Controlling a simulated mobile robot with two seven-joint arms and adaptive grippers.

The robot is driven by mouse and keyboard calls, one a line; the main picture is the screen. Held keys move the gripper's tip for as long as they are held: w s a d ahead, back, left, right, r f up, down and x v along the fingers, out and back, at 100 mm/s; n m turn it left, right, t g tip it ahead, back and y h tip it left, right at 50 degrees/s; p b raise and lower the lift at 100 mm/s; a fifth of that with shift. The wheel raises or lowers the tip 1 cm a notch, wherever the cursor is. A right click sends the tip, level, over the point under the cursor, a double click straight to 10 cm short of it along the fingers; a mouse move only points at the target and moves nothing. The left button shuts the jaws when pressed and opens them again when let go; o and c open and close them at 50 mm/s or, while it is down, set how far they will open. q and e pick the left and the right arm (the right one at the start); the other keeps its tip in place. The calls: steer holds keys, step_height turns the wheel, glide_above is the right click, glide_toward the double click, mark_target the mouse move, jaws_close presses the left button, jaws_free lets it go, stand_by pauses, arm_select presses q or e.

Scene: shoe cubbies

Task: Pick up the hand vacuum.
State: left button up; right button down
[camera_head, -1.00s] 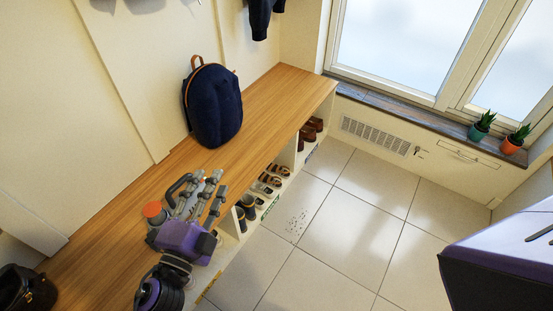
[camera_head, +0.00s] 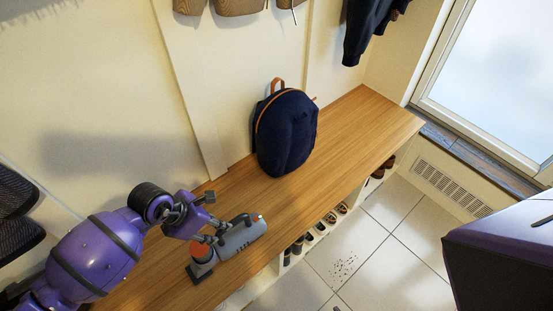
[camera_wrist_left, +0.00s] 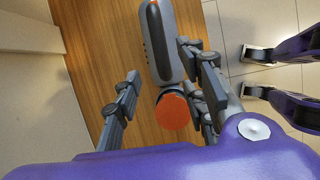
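The hand vacuum (camera_head: 243,235) is grey with orange ends and lies on the wooden bench. In the left wrist view the vacuum (camera_wrist_left: 160,42) lies lengthwise between my finger pairs, its round orange end (camera_wrist_left: 172,111) nearest the palm. My left gripper (camera_head: 212,236) is low over the vacuum's near part in the head view, partly covering it. In the left wrist view the left gripper (camera_wrist_left: 159,65) is open. A gap shows on the left of the vacuum; the right fingers are close to its side, and I cannot tell whether they touch.
A navy backpack (camera_head: 287,132) stands on the bench (camera_head: 355,125) behind the vacuum, against the wall. Shoes (camera_head: 318,229) sit in cubbies below. A black item (camera_head: 15,205) is at the far left. The tiled floor has dark specks (camera_head: 343,266).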

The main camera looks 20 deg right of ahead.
arm_select(q)
glide_above(224, 241)
steer(key=w+d, duration=0.1)
step_height(224, 241, down, 7)
steer(key=shift+w+d+r, duration=0.1)
steer(key=shift+r, duration=0.05)
steer(key=shift+c, duration=0.5)
jaws_close()
steer(key=shift+w+r, duration=0.1)
